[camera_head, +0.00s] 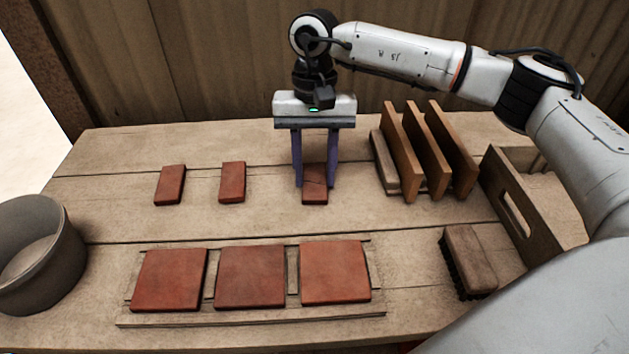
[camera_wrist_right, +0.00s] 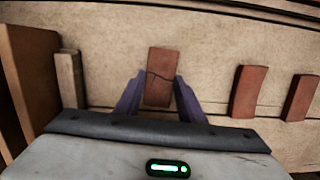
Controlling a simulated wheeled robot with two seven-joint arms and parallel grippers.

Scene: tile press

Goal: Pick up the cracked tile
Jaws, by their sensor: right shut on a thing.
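The cracked tile (camera_head: 315,196) is a small red-brown slab at the right end of a row of small tiles on the bench. In the right wrist view the cracked tile (camera_wrist_right: 160,80) shows a dark crack line across its middle. My right gripper (camera_head: 315,186) comes down from above with its purple fingers on either side of the tile, shut on it. The tile appears still at bench level; I cannot tell whether it touches. My left gripper is not in view.
Two small tiles (camera_head: 170,185) (camera_head: 232,182) lie to the left. A wooden rack (camera_head: 384,178) with upright boards stands just right of the gripper. Three large tiles (camera_head: 250,277) lie on a slatted frame in front. A crate (camera_head: 517,212), a brush (camera_head: 468,260) and a round pot (camera_head: 70,262) stand near the sides.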

